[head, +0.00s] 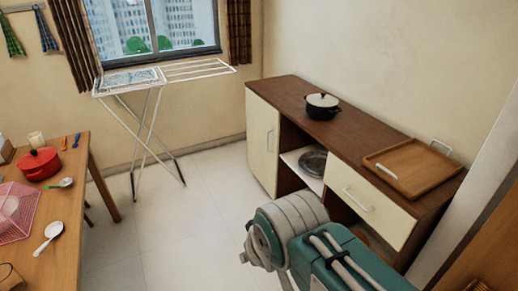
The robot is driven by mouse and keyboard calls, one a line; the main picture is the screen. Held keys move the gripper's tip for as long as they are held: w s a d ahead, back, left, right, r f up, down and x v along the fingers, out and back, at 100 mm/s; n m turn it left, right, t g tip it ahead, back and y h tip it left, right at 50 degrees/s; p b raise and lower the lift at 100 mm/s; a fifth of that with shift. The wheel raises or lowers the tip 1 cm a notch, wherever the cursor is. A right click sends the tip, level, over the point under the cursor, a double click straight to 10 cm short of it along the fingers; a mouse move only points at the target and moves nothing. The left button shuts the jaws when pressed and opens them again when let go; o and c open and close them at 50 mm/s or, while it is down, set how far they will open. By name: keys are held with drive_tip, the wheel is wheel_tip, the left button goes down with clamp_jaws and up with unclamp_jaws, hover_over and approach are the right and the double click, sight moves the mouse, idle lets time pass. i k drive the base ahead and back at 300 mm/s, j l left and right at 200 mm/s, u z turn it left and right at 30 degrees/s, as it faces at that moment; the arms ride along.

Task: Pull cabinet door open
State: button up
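A low cabinet with a brown top (345,128) stands against the right wall. Its cream door (262,142) is at the left end and looks closed. A thin vertical handle (270,140) sits near the door's right edge. To the right of the door are an open shelf bay and a cream drawer (368,203) with a metal handle. My teal and grey arm is in the lower right, in front of the cabinet's lower part. My gripper is not visible in this view.
A black pot (322,107) and a wooden tray (413,168) stand on the cabinet top. A white drying rack (150,125) stands by the window. A wooden table (68,215) with a red pot (39,164) is at left. The tiled floor (195,215) between is clear.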

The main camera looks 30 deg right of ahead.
sight(263, 120)
drive_tip(key=i+l, duration=0.2)
drive_tip(key=i, duration=0.3)
drive_tip(key=i+l, duration=0.2)
drive_tip(key=i, duration=0.25)
drive_tip(key=i+l+z, duration=0.1)
drive_tip(key=i, duration=0.4)
drive_tip(key=i+l, duration=0.25)
drive_tip(key=i, duration=0.25)
drive_tip(key=i+l, duration=0.2)
drive_tip(key=i, duration=0.3)
